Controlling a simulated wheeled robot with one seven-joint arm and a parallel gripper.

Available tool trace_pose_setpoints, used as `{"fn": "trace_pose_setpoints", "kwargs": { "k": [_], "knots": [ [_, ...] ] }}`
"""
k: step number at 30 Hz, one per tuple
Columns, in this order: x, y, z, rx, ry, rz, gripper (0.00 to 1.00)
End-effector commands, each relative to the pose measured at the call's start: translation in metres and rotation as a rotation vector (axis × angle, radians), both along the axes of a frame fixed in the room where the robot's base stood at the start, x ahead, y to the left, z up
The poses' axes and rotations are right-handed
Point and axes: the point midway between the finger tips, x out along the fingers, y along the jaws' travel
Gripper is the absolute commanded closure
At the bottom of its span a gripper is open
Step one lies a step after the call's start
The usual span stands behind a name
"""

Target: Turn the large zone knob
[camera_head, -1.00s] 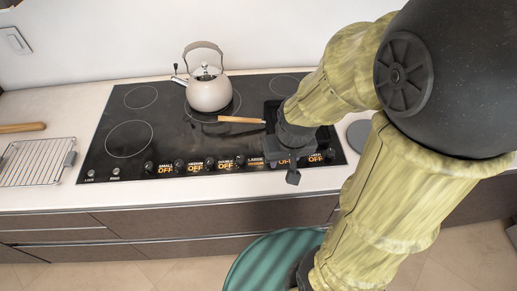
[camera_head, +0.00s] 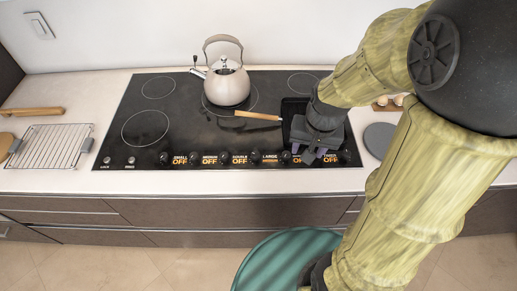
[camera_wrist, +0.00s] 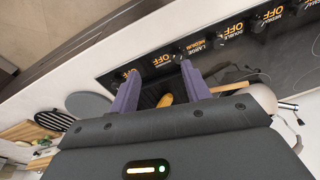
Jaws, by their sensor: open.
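The large zone knob (camera_head: 255,157) is a small dark knob on the cooktop's front strip, beside the orange LARGE label (camera_head: 270,158). The large knob (camera_wrist: 217,42) there is beyond the right fingertip. My gripper (camera_head: 314,156) is over the right end of the strip, right of the large knob. In the wrist view its purple fingers (camera_wrist: 158,73) are open, apart and empty. My gripper hides part of the rightmost knobs and labels in the head view.
A kettle (camera_head: 227,87) stands on the back of the cooktop (camera_head: 190,125). A pan with a wooden handle (camera_head: 258,115) sits near my gripper. A wire rack (camera_head: 48,147) lies at left, a grey disc (camera_head: 380,139) at right. The front counter edge is clear.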

Motion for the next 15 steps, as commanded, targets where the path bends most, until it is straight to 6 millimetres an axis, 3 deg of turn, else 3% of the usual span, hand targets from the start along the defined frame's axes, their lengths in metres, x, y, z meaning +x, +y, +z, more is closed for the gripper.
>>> {"fn": "trace_pose_setpoints", "kwargs": {
  "k": [9,15],
  "knots": [
    [0.092,0.036,0.009,0.233,0.301,-0.672,0.53],
    [0.125,0.056,0.011,0.308,0.45,-0.918,0.53]
  ]
}}
